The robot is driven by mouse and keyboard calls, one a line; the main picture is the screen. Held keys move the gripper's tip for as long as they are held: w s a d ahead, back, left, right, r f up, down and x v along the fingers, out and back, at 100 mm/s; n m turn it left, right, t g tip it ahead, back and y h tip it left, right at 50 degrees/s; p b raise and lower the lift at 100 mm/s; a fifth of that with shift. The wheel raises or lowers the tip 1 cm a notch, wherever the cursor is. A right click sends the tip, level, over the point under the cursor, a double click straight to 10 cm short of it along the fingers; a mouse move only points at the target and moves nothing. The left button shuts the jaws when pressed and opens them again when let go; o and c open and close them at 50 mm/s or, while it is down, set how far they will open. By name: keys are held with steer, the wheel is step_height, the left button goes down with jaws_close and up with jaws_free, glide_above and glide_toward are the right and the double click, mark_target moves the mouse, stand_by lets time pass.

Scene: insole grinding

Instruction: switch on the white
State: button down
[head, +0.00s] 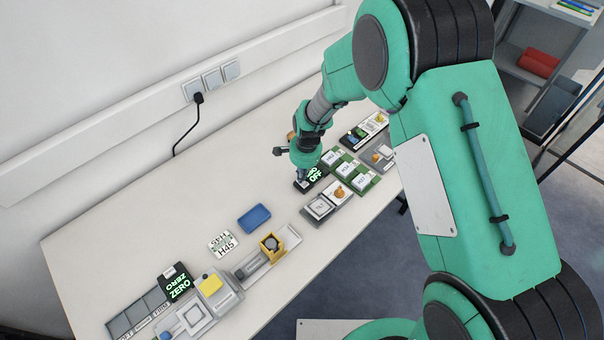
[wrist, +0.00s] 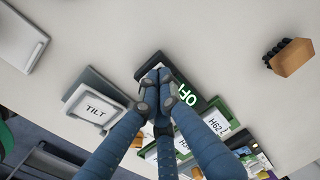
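My gripper (head: 300,176) points down at the black box with a green "OFF" display (head: 310,178) on the table. In the wrist view its fingertips (wrist: 158,92) are drawn together over the box's edge, beside the lit letters (wrist: 185,96). Nothing shows between them; whether they touch the box I cannot tell. The fingers hide part of the box. A white square key marked "TILT" (wrist: 96,109) sits on a grey base left of the fingers; it also shows in the head view (head: 320,207). Which white thing the task means is not clear.
Green modules with white labels (head: 346,169) stand right of the box. White wall switches (head: 212,79) are behind. The table's back middle is clear.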

mark_target(305, 184)
steer(key=shift+w+a+p, duration=0.1)
steer(key=shift+p, duration=0.5)
steer(key=shift+f+g+h+p, duration=0.1)
steer(key=shift+g+h+p, duration=0.2)
steer(key=shift+g, duration=0.1)
steer(key=shift+w+f, duration=0.1)
steer(key=shift+f, duration=0.05)
steer(key=shift+s+d, duration=0.6)
steer(key=shift+s, duration=0.15)
steer(key=shift+r+p, duration=0.3)
steer(key=shift+r, duration=0.3)
step_height(305, 184, up, 13)
steer(key=p, duration=0.3)
steer(key=shift+s+d, duration=0.15)
steer(key=shift+d, duration=0.1)
